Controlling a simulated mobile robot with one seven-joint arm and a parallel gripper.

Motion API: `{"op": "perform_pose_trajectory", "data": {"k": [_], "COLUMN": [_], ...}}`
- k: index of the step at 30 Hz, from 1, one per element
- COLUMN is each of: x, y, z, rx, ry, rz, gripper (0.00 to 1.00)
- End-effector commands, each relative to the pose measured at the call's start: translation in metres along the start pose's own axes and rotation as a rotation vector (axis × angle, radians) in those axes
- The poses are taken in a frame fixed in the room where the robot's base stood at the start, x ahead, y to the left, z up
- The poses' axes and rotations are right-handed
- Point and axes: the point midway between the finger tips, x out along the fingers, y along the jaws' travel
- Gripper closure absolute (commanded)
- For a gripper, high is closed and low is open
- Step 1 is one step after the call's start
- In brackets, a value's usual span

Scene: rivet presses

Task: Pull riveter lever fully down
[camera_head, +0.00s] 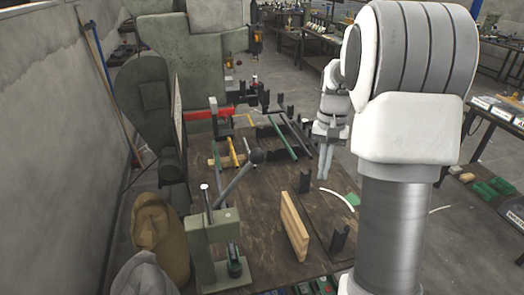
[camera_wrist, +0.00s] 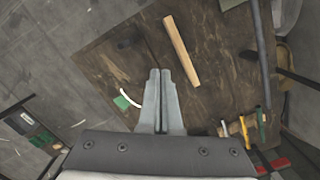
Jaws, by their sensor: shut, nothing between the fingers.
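The riveter (camera_head: 213,240) is a grey-green press at the front left of the wooden bench in the head view. Its lever (camera_head: 237,180) is a grey rod ending in a dark round knob (camera_head: 257,157). The lever is tilted up, with the knob toward the upper right. My gripper (camera_head: 323,177) is apart from the lever, to the right of the knob, over the right side of the bench. In the wrist view my gripper (camera_wrist: 160,72) is shut and empty, its two fingers side by side.
A wooden board (camera_head: 294,226) stands on the bench between the riveter and my arm; it also shows in the wrist view (camera_wrist: 181,50). Black brackets (camera_head: 339,238) stand near it. Clamps and bars (camera_head: 280,138) lie farther back. A brown sack (camera_head: 160,235) is left of the riveter.

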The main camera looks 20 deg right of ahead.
Motion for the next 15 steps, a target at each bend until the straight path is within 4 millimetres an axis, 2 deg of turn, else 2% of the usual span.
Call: {"op": "perform_pose_trajectory", "data": {"k": [8, 15], "x": [0.001, 0.009], "y": [0.002, 0.012], "z": [-0.001, -0.008], "rx": [0.001, 0.002], "ry": [0.0, 0.0], "rz": [0.0, 0.0], "gripper": [1.0, 1.0]}}
